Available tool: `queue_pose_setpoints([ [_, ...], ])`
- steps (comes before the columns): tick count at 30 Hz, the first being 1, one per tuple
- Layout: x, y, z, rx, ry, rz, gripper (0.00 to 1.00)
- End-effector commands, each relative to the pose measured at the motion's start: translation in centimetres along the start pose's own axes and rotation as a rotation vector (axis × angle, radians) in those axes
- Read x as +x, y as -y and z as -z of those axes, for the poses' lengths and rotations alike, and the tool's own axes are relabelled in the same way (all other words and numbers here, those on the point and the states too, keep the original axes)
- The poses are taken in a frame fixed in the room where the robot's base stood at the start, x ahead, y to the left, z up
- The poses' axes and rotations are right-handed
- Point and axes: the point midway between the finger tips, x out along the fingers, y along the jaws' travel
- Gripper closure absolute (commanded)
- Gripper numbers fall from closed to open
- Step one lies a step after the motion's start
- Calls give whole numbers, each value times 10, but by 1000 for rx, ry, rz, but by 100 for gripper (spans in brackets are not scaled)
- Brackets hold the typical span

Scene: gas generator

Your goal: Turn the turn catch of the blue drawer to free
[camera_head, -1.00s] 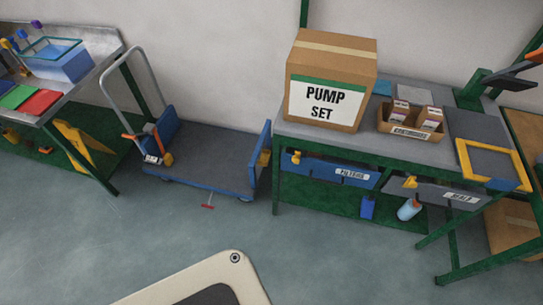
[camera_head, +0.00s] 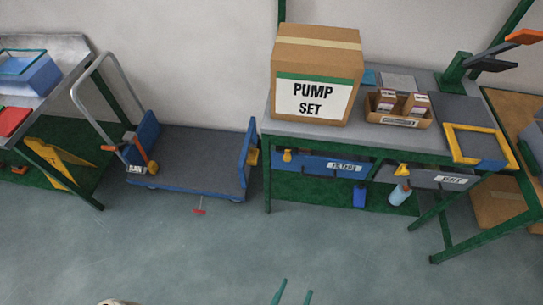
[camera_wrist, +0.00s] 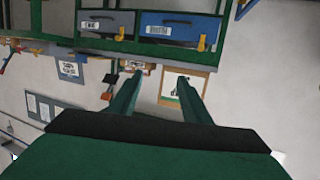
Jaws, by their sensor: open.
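The blue drawer (camera_head: 312,163) hangs under the grey workbench top, its label readable as FILTERS. Its yellow turn catch (camera_head: 287,155) sits near the drawer's upper left. In the wrist view, which appears upside down, the blue drawer (camera_wrist: 165,29) is at the top with the yellow catch (camera_wrist: 202,42) at its lower right. The catch's exact setting is too small to tell. My gripper (camera_head: 294,289) shows at the bottom edge of the head view, well in front of the bench. In the wrist view its green fingers (camera_wrist: 160,77) are apart and empty, not touching the catch.
A grey drawer (camera_head: 425,178) with its own yellow catch (camera_head: 402,170) is right of the blue one. Green bench legs (camera_head: 267,185) flank the drawers. A blue trolley (camera_head: 190,160) stands left. The floor (camera_head: 300,245) before the bench is clear.

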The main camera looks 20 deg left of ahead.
Motion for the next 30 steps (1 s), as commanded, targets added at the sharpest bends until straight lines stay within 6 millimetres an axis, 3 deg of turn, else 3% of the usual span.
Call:
queue_pose_setpoints([
  [5, 42, 12, -25, 5, -36, 31, 56],
  [9, 89, 27, -47, 6, -66, 64, 56],
  [15, 163, 55, -64, 6, -112, 117, 56],
  [24, 279, 112, -61, -8, -177, 206, 56],
  [30, 339, 148, -45, -22, -211, 252, 56],
])
